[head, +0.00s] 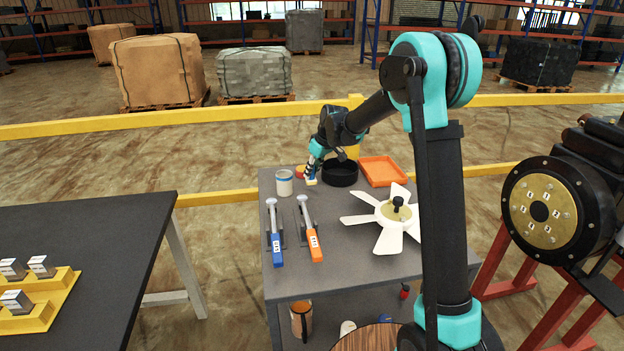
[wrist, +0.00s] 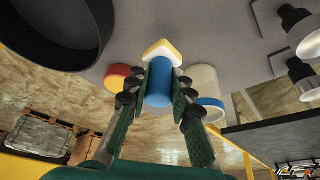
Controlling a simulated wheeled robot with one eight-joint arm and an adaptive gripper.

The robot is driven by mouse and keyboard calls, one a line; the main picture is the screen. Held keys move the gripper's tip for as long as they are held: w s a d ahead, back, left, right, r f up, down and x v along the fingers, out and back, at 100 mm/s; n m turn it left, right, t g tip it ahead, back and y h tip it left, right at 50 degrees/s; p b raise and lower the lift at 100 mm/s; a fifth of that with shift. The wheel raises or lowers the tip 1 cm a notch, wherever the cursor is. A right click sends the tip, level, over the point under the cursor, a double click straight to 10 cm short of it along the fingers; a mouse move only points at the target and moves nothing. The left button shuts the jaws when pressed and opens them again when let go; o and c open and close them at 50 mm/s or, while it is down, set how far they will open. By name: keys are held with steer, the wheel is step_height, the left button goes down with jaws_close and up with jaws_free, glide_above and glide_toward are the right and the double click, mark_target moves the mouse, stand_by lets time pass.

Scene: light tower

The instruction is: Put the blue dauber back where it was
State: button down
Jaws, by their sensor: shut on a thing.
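The blue dauber (wrist: 159,83) is a blue cylinder held between the two fingers of my gripper (wrist: 160,88) in the wrist view. A cream and yellow angular piece (wrist: 162,48) shows at its far end; I cannot tell whether it is part of the dauber or a separate stand. In the head view my gripper (head: 312,170) points down at the back left of the grey cart top (head: 345,255), with the cream and yellow piece (head: 311,182) just below it. Whether the dauber touches the cart top cannot be told.
Beside the dauber are a red and yellow round thing (wrist: 117,78) and a white jar with a blue band (head: 284,183). A black bowl (head: 340,173) and an orange tray (head: 382,171) stand to the right. Blue-handled (head: 276,245) and orange-handled (head: 312,240) tools and a white fan (head: 385,220) lie in front.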

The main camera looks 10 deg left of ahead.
mark_target(312, 179)
steer(key=shift+f, duration=1.6)
steer(key=c, duration=1.3)
jaws_free()
steer(key=v, duration=1.2)
